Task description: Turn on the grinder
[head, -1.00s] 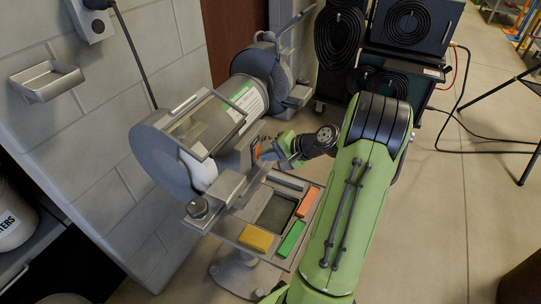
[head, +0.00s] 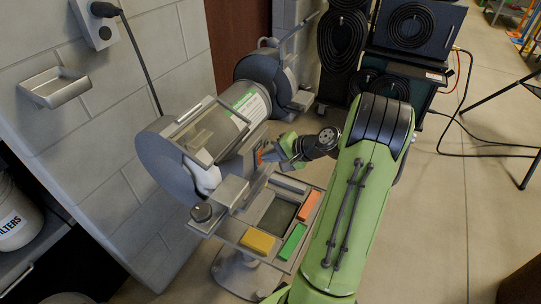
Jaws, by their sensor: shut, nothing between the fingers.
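The bench grinder (head: 240,107) stands on a pedestal beside the block wall, with a clear guard over its near wheel. A tray (head: 232,239) sits below its body. My gripper (head: 268,152) is shut and empty at the front of the grinder's body, just above the tray. A small orange part shows at its fingertips, against the grinder front. I cannot tell whether the fingers touch it, and no switch shows clearly.
The tray holds a yellow block (head: 257,240), a green block (head: 292,241) and an orange block (head: 309,205). A black power cord (head: 143,58) hangs from the wall outlet (head: 97,22). A wall-mounted holder (head: 55,87) is at left. Dark equipment with coiled hoses (head: 405,30) stands behind. The floor at right is mostly clear.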

